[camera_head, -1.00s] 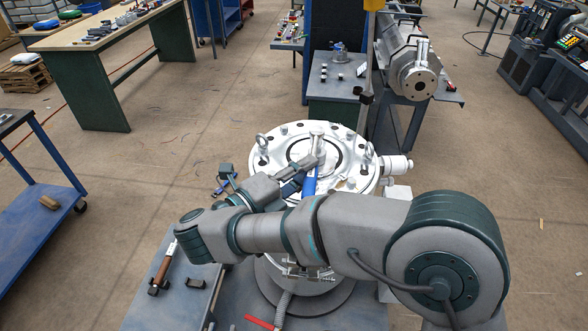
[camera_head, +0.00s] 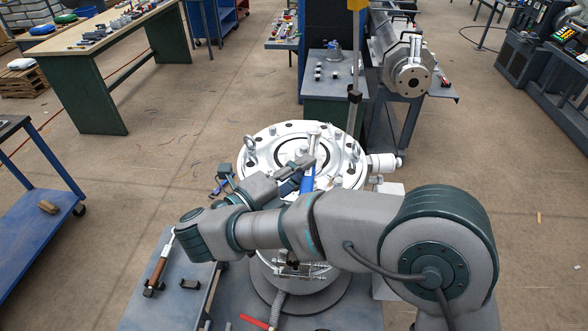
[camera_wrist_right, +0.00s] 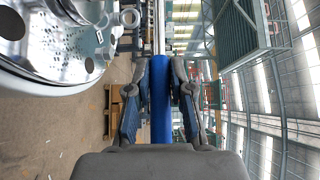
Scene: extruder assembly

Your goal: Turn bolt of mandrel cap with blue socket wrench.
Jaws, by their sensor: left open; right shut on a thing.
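The round white mandrel cap (camera_head: 262,150) stands in the middle of the head view, with eyebolts and several bolts around its top. The blue socket wrench (camera_head: 308,184) lies over the cap; its pale far end (camera_head: 314,130) is near the cap's centre. I cannot tell whether it sits on a bolt. My right gripper (camera_head: 297,180) is shut on the blue handle. In the right wrist view the handle (camera_wrist_right: 161,105) runs between both fingers, with the cap (camera_wrist_right: 60,70) at left. My right forearm hides the cap's near side. I do not make out my left gripper.
A grey table (camera_head: 165,308) at lower left holds a brown-handled tool (camera_head: 157,270). A vertical pole (camera_head: 354,118) rises behind the cap. A metal cylinder (camera_head: 410,77) rests on a stand behind right. A blue cart (camera_head: 30,245) stands at left, with open floor around.

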